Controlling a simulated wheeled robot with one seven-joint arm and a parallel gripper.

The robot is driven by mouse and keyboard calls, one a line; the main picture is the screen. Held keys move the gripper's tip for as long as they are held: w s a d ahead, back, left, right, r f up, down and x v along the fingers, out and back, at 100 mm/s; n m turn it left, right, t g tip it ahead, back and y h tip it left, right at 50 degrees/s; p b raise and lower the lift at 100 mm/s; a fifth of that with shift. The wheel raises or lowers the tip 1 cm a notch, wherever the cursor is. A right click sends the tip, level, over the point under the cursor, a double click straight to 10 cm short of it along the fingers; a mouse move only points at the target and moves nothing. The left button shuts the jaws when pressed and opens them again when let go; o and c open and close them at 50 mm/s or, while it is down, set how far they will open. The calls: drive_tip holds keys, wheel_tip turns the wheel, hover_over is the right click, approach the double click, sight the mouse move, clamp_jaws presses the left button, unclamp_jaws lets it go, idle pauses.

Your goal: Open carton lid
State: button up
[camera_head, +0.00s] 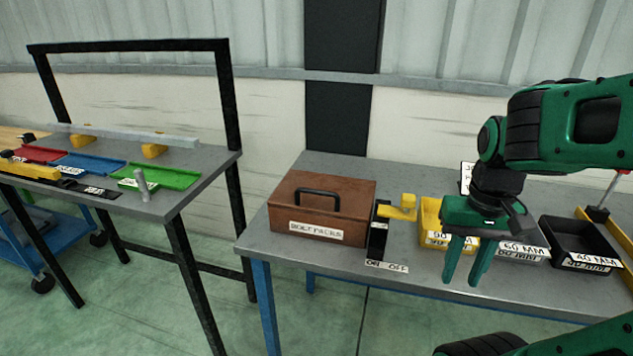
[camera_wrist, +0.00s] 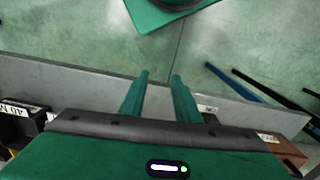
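The brown carton (camera_head: 300,226), labelled "BOLT PACKS", sits at the left end of the right-hand grey table. Its lid (camera_head: 345,190) is down and has a black handle (camera_head: 318,192) on top. My gripper (camera_head: 465,280) points down in front of the table's bins, well to the right of the carton. Its two green fingers are apart with nothing between them. In the wrist view, the open fingers (camera_wrist: 159,75) point past the table edge over the floor. A brown corner of the carton (camera_wrist: 288,148) shows at the lower right there.
Right of the carton stands a black switch box (camera_head: 378,232) with a yellow lever (camera_head: 403,207) and an "ON OFF" label. Further right are a yellow bin (camera_head: 430,222) and a black bin (camera_head: 575,243). Another table (camera_head: 205,158) with coloured trays stands at the left, across a floor gap.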

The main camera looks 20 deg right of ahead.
drive_tip(key=shift+w, duration=0.1)
wheel_tip(320, 180, up, 15)
drive_tip(key=n+t+h, duration=0.2)
drive_tip(key=n, duration=1.5)
hover_over(317, 191)
drive_tip(key=s+a, duration=0.1)
drive_tip(key=s, duration=0.1)
drive_tip(key=shift+y, duration=0.3)
drive_tip(key=f, duration=0.3)
drive_tip(key=w+f, duration=0.1)
drive_tip(key=f, duration=0.2)
drive_tip(key=w+d+f, duration=0.1)
drive_tip(key=f, duration=0.2)
drive_tip(key=shift+f, duration=0.35)
drive_tip(key=shift+c, duration=0.2)
